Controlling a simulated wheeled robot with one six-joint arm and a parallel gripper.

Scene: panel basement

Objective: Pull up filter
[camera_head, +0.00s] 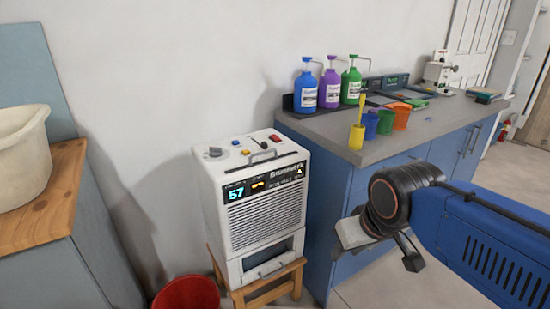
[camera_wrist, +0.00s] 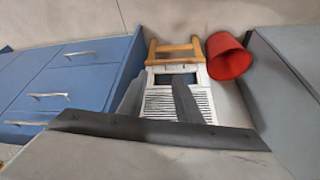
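A white dehumidifier (camera_head: 262,196) with a lit "57" display stands on a small wooden stool. Its front has a slatted grille (camera_head: 268,218), with a dark window and a handle (camera_head: 277,270) below. I cannot make out a filter as a separate part. In the wrist view the dehumidifier appears upside down, with its grille (camera_wrist: 160,103) partly covered by a dark finger-like part of mine. My gripper (camera_head: 382,244) is right of the dehumidifier, apart from it, in front of the blue cabinet.
A red bucket (camera_head: 187,294) stands on the floor left of the stool (camera_head: 267,290). A blue cabinet (camera_head: 322,205) with a grey counter, pump bottles and cups is on the right. A wooden-topped cabinet (camera_head: 45,205) with a white tub is on the left.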

